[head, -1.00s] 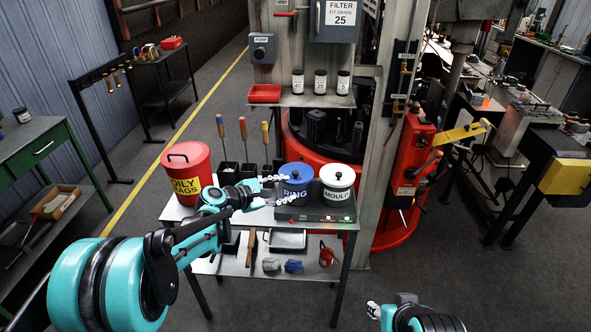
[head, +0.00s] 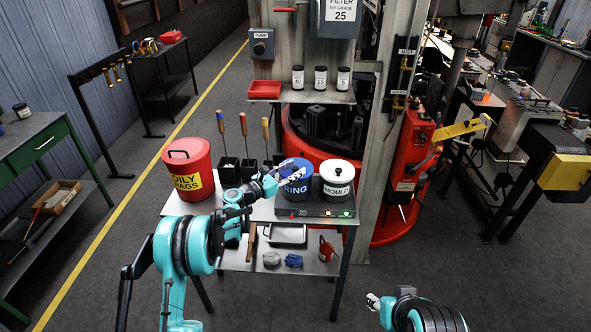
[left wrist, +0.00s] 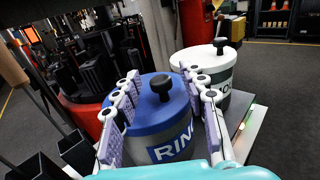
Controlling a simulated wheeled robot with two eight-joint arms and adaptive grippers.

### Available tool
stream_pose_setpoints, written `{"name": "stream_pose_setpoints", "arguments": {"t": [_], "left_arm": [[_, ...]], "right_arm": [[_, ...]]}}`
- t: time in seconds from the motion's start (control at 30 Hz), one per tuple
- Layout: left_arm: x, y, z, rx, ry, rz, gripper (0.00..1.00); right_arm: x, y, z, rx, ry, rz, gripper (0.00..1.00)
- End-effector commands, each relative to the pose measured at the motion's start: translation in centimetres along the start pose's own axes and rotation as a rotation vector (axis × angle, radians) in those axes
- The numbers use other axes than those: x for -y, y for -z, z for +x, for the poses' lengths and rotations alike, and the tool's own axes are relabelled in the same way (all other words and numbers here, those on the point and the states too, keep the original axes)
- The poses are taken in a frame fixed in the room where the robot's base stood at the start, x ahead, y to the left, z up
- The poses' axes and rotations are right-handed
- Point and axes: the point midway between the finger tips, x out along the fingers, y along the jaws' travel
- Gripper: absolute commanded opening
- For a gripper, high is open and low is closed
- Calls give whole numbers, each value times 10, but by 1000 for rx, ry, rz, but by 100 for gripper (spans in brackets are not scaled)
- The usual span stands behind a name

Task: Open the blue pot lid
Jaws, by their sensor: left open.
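The blue pot (head: 297,191), marked RING, stands on the grey unit on the work table. Its blue lid (left wrist: 150,118) with a black knob (left wrist: 162,84) sits on it, closed. My left gripper (head: 286,173) is open at the left and top of the blue pot. In the left wrist view the left gripper (left wrist: 160,75) has its fingers apart, one on each side of the knob; I cannot tell whether they touch the lid. My right gripper (head: 373,301) is at the lower right, away from the table, too small to judge.
A white pot (head: 337,184) marked MOULD stands close to the right of the blue one. A red oily-rags bin (head: 188,168) and upright tools in black holders (head: 229,171) stand to the left. A shelf with jars (head: 320,78) is behind.

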Motion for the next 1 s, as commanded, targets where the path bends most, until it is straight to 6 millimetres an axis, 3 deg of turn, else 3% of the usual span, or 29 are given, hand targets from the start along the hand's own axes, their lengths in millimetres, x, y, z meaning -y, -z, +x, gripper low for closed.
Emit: {"name": "stream_pose_setpoints", "arguments": {"t": [0.13, 0.4, 0.57, 1.0], "left_arm": [[0, 0, 10, 0, 0, 1, 43], [0, 0, 12, -1, 0, 1, 43], [0, 0, 12, -1, 0, 1, 1], [0, -4, 12, -15, 0, -13, 0]], "right_arm": [[0, -1, 1, 0, 0, 0, 40], [0, -1, 1, 0, 0, 0, 40], [0, -1, 1, 0, 0, 0, 40], [0, 1, -1, 0, 0, 0, 40]]}}
